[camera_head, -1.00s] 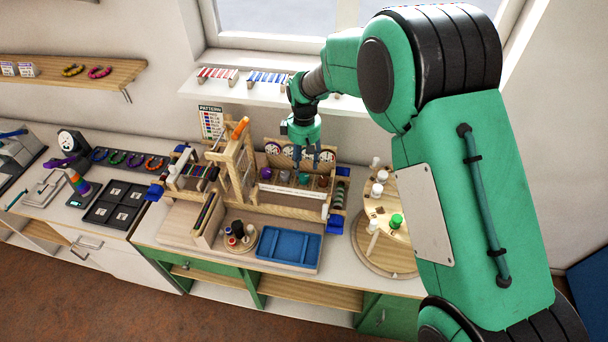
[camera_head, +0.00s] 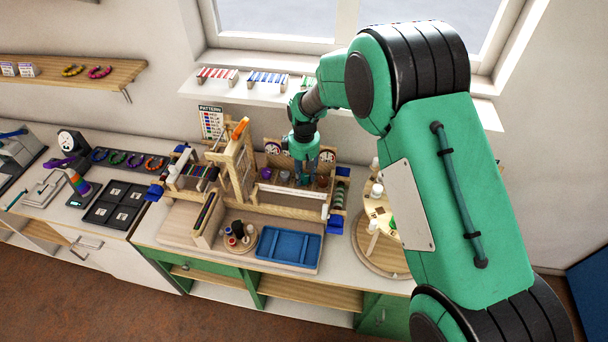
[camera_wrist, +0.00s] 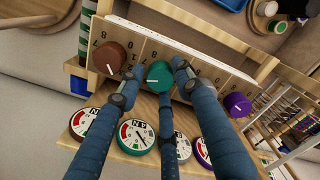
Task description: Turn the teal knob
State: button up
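In the head view my gripper (camera_head: 304,180) is down at the row of knobs and mostly hides the teal one.
A brown knob (camera_wrist: 110,58) sits close to the left finger, a purple knob (camera_wrist: 238,104) farther right. Several dial gauges (camera_wrist: 136,136) lie along the panel. A blue tray (camera_head: 288,245) and a round wooden stand (camera_head: 378,213) with pegs are nearby.

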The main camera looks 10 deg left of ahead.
aim_at(304, 176)
jog(key=c, duration=0.6)
jog(key=shift+m, duration=3.4)
jog(key=o, duration=1.2)
jog(key=shift+c, duration=0.2)
jog(key=shift+r, duration=0.15)
notch_tip(304, 176, up, 12)
